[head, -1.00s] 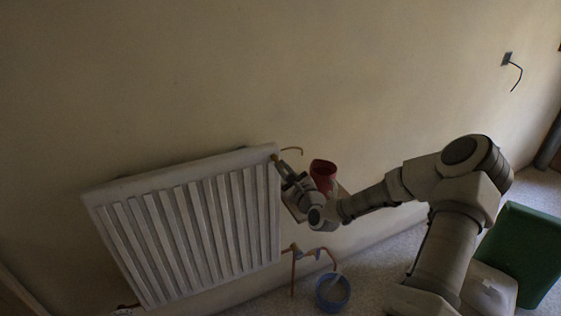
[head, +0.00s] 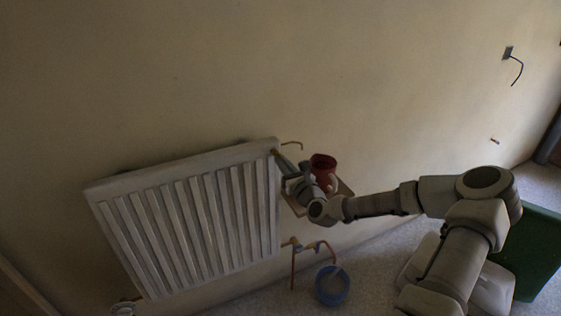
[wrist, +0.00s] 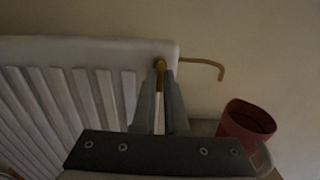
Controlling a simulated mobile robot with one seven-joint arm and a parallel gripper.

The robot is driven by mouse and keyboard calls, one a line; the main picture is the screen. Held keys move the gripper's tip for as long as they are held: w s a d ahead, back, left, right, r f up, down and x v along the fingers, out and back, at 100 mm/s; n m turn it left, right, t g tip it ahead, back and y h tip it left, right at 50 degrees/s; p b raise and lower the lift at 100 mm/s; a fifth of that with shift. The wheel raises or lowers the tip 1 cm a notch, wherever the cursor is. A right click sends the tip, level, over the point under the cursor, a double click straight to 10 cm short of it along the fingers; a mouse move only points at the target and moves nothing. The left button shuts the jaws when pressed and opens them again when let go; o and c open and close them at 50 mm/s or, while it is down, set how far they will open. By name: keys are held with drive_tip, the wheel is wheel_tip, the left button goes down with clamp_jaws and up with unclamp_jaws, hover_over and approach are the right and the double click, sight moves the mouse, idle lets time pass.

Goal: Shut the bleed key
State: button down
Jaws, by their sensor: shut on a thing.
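The white radiator (head: 190,215) hangs on the plastered wall. The brass bleed key (wrist: 160,68) sits at the radiator's upper right corner in the wrist view, with a thin brass arm (wrist: 207,63) reaching right and bending down at its end. My gripper (wrist: 162,88) is shut on the bleed key, its two fingers on either side of the key's stem. In the head view my gripper (head: 281,162) is at the same corner, and its fingers hide most of the key there.
A red mug (head: 322,166) stands on a small ledge right beside my gripper; it also shows in the wrist view (wrist: 246,122). Copper pipes and a valve (head: 294,244) sit below. A blue bucket (head: 332,290) is on the floor. A green box (head: 540,250) stands at the right.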

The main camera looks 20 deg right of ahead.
drive_tip(key=c, duration=0.8)
unclamp_jaws()
drive_tip(key=s, duration=1.2)
drive_tip(key=shift+d+p, duration=0.2)
drive_tip(key=shift+p, duration=0.15)
